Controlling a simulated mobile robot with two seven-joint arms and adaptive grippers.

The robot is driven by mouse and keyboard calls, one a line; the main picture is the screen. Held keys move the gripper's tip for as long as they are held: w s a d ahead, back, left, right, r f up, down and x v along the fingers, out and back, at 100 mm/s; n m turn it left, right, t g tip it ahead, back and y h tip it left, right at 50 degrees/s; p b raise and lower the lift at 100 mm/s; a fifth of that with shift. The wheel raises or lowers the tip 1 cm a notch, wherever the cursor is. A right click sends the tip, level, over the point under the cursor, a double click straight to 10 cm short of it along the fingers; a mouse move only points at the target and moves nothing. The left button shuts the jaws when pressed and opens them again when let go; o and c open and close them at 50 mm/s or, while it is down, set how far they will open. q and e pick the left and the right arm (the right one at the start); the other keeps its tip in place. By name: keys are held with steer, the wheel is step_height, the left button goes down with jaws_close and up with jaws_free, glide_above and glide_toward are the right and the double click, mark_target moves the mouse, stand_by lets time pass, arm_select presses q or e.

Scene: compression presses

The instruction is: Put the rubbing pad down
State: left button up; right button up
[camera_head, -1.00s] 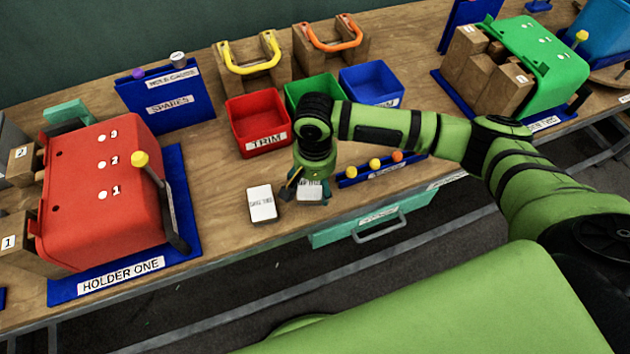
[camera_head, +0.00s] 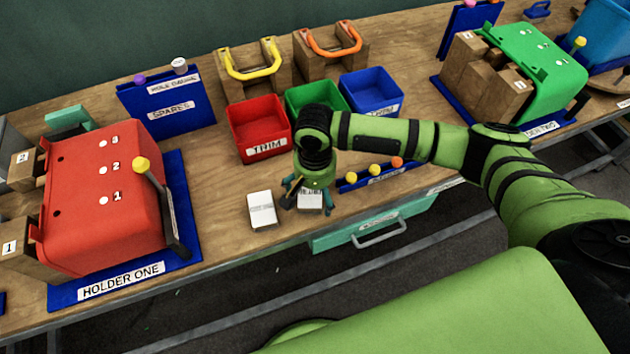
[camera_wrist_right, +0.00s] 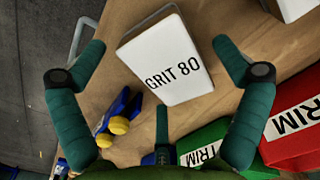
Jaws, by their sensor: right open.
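The rubbing pad (camera_wrist_right: 167,62), a white block marked "GRIT 80", lies on the wooden bench near its front edge. In the head view the pad (camera_head: 310,202) shows under my right gripper (camera_head: 308,198), which partly hides it. In the right wrist view my right gripper (camera_wrist_right: 160,52) is open, its teal fingers spread to either side of the pad, with gaps between them and its sides. A third finger sits below the pad's lower edge in that view. My left gripper is not in view.
A second white block (camera_head: 262,208) lies just left of the pad. The red TRIM bin (camera_head: 262,148), green bin and blue bin stand behind. A blue rack (camera_head: 350,184) with yellow and orange knobs is to the right. Red holder one (camera_head: 90,225) is at left.

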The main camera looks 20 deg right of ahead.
mark_target(315, 192)
step_height(315, 192, up, 12)
steer(key=b, duration=0.1)
steer(key=shift+b, duration=0.4)
stand_by(0.3)
